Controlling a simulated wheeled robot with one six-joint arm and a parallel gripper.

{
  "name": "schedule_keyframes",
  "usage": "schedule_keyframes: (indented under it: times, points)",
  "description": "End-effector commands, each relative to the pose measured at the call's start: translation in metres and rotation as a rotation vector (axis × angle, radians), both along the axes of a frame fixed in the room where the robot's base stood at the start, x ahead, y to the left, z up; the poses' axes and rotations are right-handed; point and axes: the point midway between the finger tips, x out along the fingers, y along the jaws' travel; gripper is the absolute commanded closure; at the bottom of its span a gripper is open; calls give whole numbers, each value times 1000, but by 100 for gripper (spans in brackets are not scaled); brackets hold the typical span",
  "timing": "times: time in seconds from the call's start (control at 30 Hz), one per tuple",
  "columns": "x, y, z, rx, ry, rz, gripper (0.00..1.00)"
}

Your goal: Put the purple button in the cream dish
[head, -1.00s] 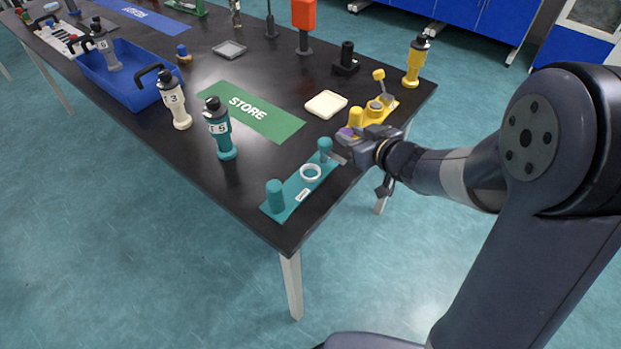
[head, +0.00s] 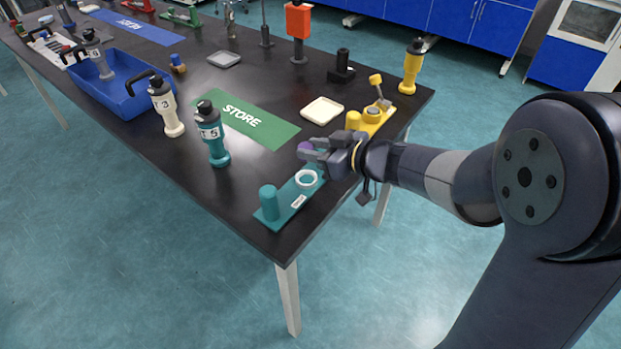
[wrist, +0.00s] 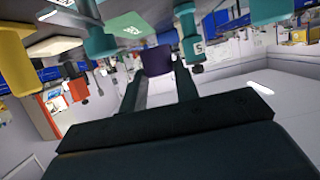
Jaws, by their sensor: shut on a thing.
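The purple button (head: 305,147) is held at the tips of my gripper (head: 310,153) in the head view. In the wrist view the button (wrist: 157,61) is a dark purple block between the two fingers (wrist: 160,82). My gripper is shut on it, over the far end of the teal fixture. The cream dish (head: 322,111) is a shallow square dish lying on the black table, beyond my gripper. It shows partly in the wrist view (wrist: 54,47) at upper left. Its visible inside looks empty.
The teal fixture (head: 283,212) with a post and white ring is below my gripper. The yellow fixture (head: 373,120) stands close behind and right of it. The green STORE mat (head: 262,131) and a teal bottle (head: 213,140) are to the left.

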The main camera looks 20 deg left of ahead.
Motion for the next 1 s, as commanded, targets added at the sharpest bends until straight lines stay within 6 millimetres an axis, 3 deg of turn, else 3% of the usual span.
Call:
schedule_keyframes:
  times: [0.03,0.27,0.4,0.67,1.0]
  points:
    - [0,0,-14,0,3,0,92]
    - [0,0,-37,-1,2,0,92]
    - [0,0,-59,-1,3,-1,92]
    - [0,0,-73,0,1,0,92]
    - [0,0,-75,0,0,-1,92]
